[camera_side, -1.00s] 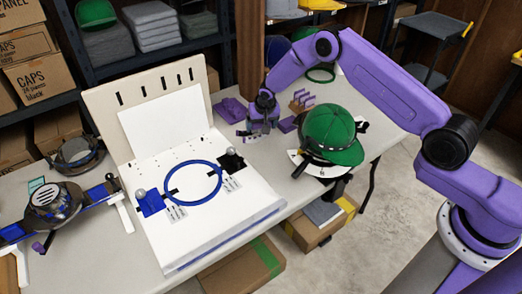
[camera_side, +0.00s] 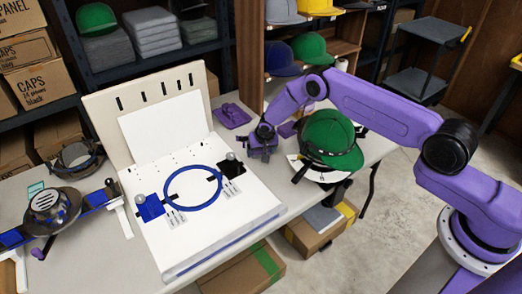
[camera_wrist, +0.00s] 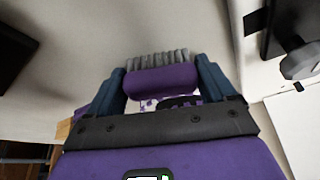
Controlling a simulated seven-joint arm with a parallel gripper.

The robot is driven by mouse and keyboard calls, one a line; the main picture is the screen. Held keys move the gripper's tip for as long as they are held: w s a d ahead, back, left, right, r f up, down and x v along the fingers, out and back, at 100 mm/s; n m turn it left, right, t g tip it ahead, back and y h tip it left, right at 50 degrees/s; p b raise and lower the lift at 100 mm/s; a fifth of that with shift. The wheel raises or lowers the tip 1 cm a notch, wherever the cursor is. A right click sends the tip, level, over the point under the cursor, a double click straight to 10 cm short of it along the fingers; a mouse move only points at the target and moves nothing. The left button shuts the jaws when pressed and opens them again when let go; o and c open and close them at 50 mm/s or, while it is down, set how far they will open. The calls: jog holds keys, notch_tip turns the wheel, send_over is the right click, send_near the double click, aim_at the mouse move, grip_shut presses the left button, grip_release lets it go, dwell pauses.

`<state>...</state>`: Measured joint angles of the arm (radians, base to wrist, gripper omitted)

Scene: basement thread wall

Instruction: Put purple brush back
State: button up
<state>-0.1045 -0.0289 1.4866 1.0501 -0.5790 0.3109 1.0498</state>
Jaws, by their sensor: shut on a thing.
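The purple brush (camera_wrist: 162,82) shows in the wrist view, a purple body with a row of grey bristles along its far edge. My gripper (camera_wrist: 160,88) is shut on it, with one dark blue finger at each end of the body. In the side view my gripper (camera_side: 262,152) is low over the table, between the white board and the green cap. The brush is too small and too hidden by the gripper to make out there. A purple item (camera_side: 287,130) lies behind the gripper, partly hidden by my arm; I cannot tell what it is.
A green cap (camera_side: 331,138) on a stand is close on the right. The white board (camera_side: 200,235) with a blue hoop (camera_side: 193,188) is close on the left. A folded purple item (camera_side: 232,115) lies behind. The table's front edge is near.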

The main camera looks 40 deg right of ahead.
jog(key=shift+f, duration=0.15)
jog(key=o, duration=0.9)
